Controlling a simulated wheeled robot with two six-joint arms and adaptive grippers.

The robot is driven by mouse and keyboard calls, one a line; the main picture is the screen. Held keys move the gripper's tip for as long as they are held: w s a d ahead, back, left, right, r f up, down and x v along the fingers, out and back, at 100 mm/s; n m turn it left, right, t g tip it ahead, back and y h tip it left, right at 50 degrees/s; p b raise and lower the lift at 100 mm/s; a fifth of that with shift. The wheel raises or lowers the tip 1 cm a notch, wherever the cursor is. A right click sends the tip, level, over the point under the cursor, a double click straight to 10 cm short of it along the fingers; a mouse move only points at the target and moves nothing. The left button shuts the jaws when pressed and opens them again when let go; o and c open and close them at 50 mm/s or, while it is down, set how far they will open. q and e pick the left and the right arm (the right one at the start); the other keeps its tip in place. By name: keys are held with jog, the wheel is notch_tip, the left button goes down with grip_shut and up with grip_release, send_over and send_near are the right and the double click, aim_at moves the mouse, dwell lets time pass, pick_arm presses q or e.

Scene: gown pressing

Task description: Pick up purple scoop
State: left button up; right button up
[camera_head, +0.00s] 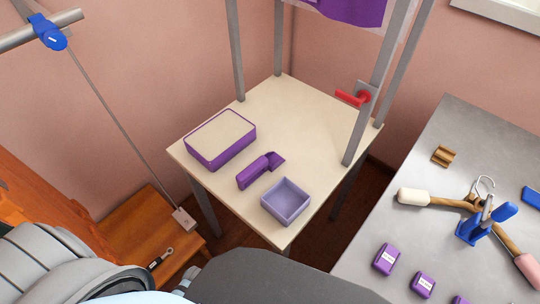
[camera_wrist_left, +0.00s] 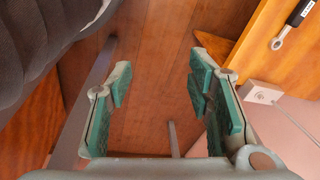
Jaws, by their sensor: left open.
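The purple scoop (camera_head: 259,171) lies on the cream-topped table (camera_head: 310,110) in the head view, between a purple box and an open lilac bin. Its handle points to the lower left and its small bowl to the upper right. My left gripper (camera_wrist_left: 162,105) shows in the left wrist view with its green-padded fingers wide apart and nothing between them. Below it are brown floor and table legs, and the scoop is not in that view.
The purple box (camera_head: 207,155) with a cream top and the lilac bin (camera_head: 272,215) flank the scoop. Metal posts and a red lever (camera_head: 350,98) stand at the table's back and right. A grey bench (camera_head: 400,215) with tools is at right. A wooden surface holds a wrench (camera_head: 160,259).

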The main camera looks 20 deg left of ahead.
pick_arm(q)
jog(key=w+r+p, duration=0.4)
jog(key=w+r, duration=0.5)
jog(key=r, duration=0.5)
notch_tip(320, 180, up, 30)
jog(key=m+g+h+p, duration=0.1)
jog(key=m+g+p, duration=0.1)
jog(key=m+p, duration=0.2)
send_over(254, 166)
notch_tip(254, 166, down, 14)
jog(key=shift+f+b, duration=0.1)
jog(key=shift+b, duration=0.9)
pick_arm(e)
notch_tip(254, 166, up, 8)
jog(key=shift+s, duration=0.25)
pick_arm(q)
jog(key=shift+f, duration=0.1)
jog(key=shift+c, duration=0.2)
